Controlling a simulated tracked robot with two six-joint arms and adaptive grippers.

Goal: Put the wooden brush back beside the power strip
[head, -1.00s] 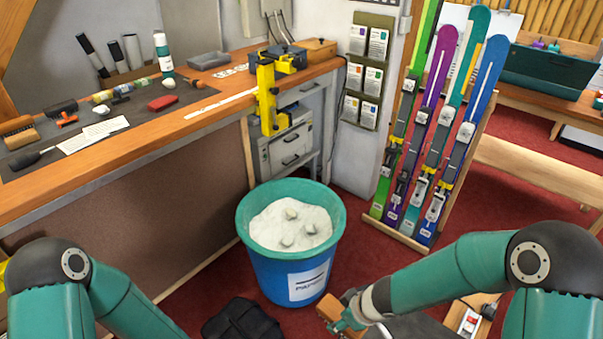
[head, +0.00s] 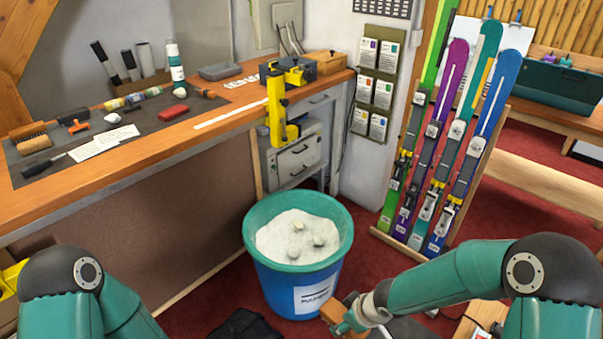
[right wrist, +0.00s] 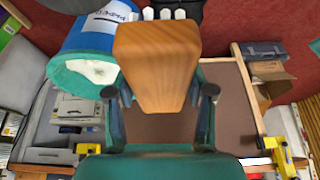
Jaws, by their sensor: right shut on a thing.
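The wooden brush (head: 338,313) shows low in the head view, just right of the blue bin's base, as a brown wooden block. My right gripper (head: 350,318) is shut on it. In the right wrist view the wooden brush (right wrist: 156,60) is large, with a finger on each side; its bristles are not seen. A white piece with a red spot, seemingly the power strip (head: 482,333), shows at the bottom right of the head view, mostly cut off. The brush is apart from it, to its left. My left gripper is out of view; only my left arm shows.
A blue bin (head: 292,277) with a teal rim and white filling stands before me, close to the brush. A rack of skis (head: 440,160) stands behind. A workbench (head: 130,150) with tools runs along the left. A black cloth-like item (head: 243,327) lies on the red floor.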

